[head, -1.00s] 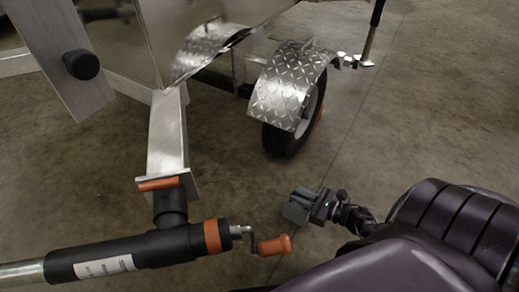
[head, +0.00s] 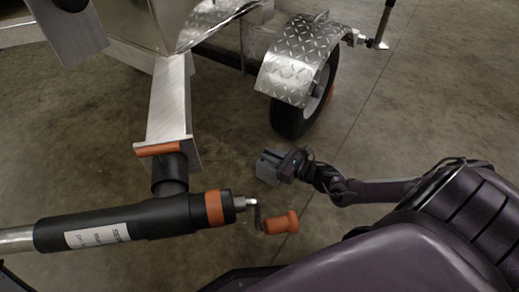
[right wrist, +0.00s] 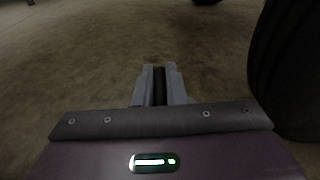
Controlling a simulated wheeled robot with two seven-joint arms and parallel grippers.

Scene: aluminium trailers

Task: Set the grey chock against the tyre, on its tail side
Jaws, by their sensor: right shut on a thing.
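The grey chock (head: 267,168) is in the jaws of my right gripper (head: 280,163), near the floor in the middle of the head view. The black tyre (head: 287,121) stands just above it in the picture, under a diamond-plate fender. A strip of bare floor shows between chock and tyre. In the right wrist view the jaws (right wrist: 160,88) point away over the floor, and the tyre (right wrist: 292,70) fills the right edge, apart from them. Grey parts there overlap, so chock and fingers are hard to separate. My left gripper is not in view.
The trailer's diamond-plate fender (head: 291,62) overhangs the tyre. A black jack tube (head: 130,225) with an orange crank handle (head: 281,223) lies across the near left, close below the chock. A support leg (head: 384,25) stands at the top right. Concrete floor right of the tyre is clear.

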